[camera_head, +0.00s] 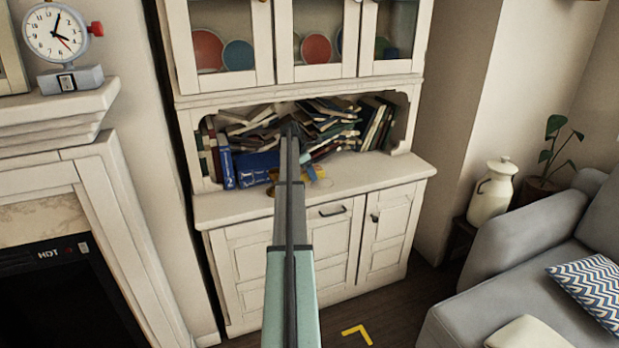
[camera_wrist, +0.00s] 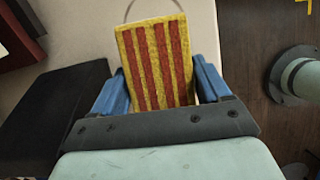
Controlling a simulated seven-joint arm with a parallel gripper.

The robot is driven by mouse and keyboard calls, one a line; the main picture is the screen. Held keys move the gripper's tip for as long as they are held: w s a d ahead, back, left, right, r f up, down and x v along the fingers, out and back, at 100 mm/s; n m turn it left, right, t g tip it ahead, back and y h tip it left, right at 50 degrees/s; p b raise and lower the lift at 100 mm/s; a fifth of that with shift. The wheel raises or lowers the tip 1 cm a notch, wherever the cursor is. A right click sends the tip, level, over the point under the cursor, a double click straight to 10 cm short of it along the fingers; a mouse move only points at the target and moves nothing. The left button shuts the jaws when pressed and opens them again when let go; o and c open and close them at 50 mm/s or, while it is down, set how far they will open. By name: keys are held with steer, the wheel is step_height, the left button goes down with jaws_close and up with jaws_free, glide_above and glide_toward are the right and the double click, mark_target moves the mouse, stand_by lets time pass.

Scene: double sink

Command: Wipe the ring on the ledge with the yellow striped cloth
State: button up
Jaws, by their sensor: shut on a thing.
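My gripper (camera_wrist: 162,82) has blue fingers and is shut on the yellow cloth with red stripes (camera_wrist: 157,60), one finger at each side of it. In the wrist view a thin grey arc of the ring (camera_wrist: 128,12) shows just beyond the cloth's far edge; the rest is hidden by the cloth or out of frame. The pale ledge (camera_wrist: 85,30) lies beneath. In the head view my arm reaches to the cabinet's ledge (camera_head: 375,175), and only a bit of yellow shows by the gripper. I cannot tell whether the cloth touches the ledge.
Piled books (camera_head: 335,118) fill the open shelf behind the ledge, with a blue book (camera_head: 226,165) upright at the left. In the wrist view a dark block (camera_wrist: 50,115) lies left of my gripper, and the floor (camera_wrist: 245,40) shows right of the ledge. The ledge's right end is clear.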

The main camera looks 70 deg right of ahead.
steer(key=shift+r, duration=1.8)
